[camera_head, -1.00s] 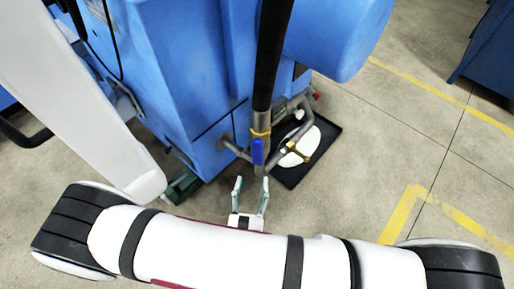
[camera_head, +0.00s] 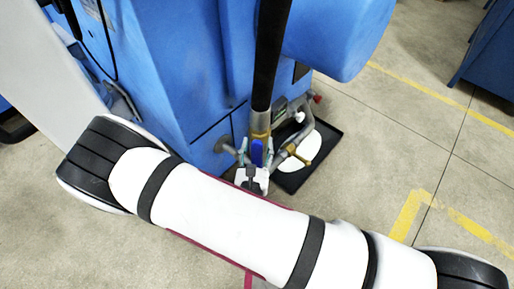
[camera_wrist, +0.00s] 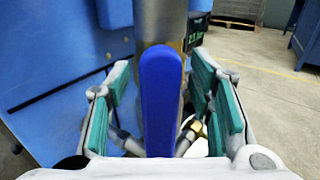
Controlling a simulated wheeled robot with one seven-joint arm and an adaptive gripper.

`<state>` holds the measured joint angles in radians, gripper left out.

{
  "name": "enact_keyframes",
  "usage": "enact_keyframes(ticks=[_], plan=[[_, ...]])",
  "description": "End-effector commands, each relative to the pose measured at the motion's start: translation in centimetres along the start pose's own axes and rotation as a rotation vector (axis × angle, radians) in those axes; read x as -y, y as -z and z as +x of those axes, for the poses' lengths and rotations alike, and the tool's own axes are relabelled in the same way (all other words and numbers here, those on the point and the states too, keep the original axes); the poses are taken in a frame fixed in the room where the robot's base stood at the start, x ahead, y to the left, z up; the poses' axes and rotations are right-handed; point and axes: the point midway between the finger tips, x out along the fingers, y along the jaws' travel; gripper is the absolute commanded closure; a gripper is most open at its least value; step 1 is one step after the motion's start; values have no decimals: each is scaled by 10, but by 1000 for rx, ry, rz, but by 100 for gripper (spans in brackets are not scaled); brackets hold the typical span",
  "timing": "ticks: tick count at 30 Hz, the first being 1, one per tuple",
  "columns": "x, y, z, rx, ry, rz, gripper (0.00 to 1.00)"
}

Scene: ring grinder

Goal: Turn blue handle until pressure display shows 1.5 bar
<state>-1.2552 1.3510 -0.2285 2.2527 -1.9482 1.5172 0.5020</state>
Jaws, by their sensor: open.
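The blue handle (camera_head: 257,152) sits on a metal pipe with a brass valve, under a thick black hose. In the wrist view the blue handle (camera_wrist: 160,100) points straight down the picture, in front of the pipe (camera_wrist: 160,22). My gripper (camera_head: 257,158) is at the handle. In the wrist view my gripper (camera_wrist: 162,98) is open, with one green-padded finger on each side of the handle and a gap on both sides.
The big blue machine (camera_head: 170,75) stands behind and left of the valve. A black tray (camera_head: 290,183) with a white round thing (camera_head: 300,150) lies on the floor at right, beside bent pipes and a brass fitting (camera_head: 303,159). Open floor with yellow lines lies at right.

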Motion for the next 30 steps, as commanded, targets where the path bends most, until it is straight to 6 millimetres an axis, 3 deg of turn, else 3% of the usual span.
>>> enact_keyframes(ticks=[8, 14, 30], plan=[[0, 0, 1, 0, 0, 0, 54], [0, 0, 1, 0, 0, 1, 99], [0, 0, 1, -1, 1, 109, 100]])
